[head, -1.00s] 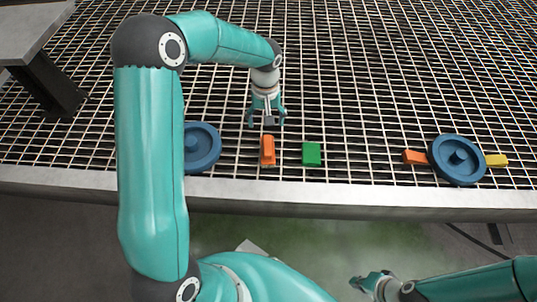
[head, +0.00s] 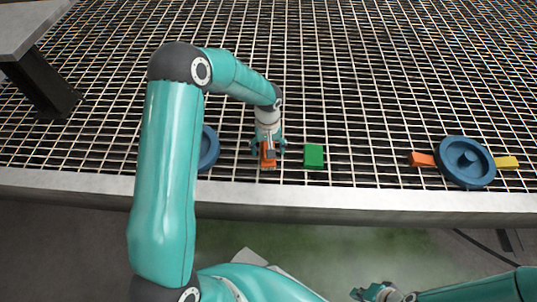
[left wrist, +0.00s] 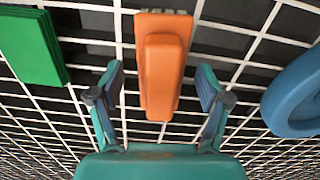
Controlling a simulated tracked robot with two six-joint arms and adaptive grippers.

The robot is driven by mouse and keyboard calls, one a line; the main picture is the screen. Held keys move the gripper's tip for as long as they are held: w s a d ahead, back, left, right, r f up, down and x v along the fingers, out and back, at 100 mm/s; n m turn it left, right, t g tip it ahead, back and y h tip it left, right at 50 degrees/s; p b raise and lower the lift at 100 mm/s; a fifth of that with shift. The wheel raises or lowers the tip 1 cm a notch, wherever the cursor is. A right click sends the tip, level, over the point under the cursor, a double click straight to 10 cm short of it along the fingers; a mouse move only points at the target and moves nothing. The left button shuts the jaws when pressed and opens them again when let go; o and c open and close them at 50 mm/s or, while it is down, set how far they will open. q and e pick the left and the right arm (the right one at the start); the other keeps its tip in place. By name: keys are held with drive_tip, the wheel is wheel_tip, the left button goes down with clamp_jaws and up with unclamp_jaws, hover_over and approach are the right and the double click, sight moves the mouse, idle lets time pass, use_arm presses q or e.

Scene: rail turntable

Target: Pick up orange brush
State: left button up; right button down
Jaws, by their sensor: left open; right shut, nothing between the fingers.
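The orange brush (head: 268,164) lies on the grated table near its front edge, partly hidden by my left gripper in the head view. In the left wrist view the orange brush (left wrist: 162,62) lies lengthwise between the two fingers, with a visible gap on each side. My left gripper (head: 267,149) is open and over the brush; it also shows in the left wrist view (left wrist: 160,92). My right gripper (head: 363,293) is shut and empty, low in front of the table at the bottom of the head view.
A green block (head: 314,156) lies just right of the brush. A blue wheel (head: 208,149) is to its left, partly behind my left arm. Another blue wheel (head: 467,162) at right sits between an orange piece (head: 422,160) and a yellow piece (head: 507,163). The grate behind is clear.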

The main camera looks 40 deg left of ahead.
use_arm(q)
drive_tip(key=shift+f, duration=0.75)
drive_tip(key=shift+r, duration=0.1)
drive_tip(key=c, duration=1.3)
wheel_tip(320, 180, up, 20)
drive_tip(key=p, duration=0.6)
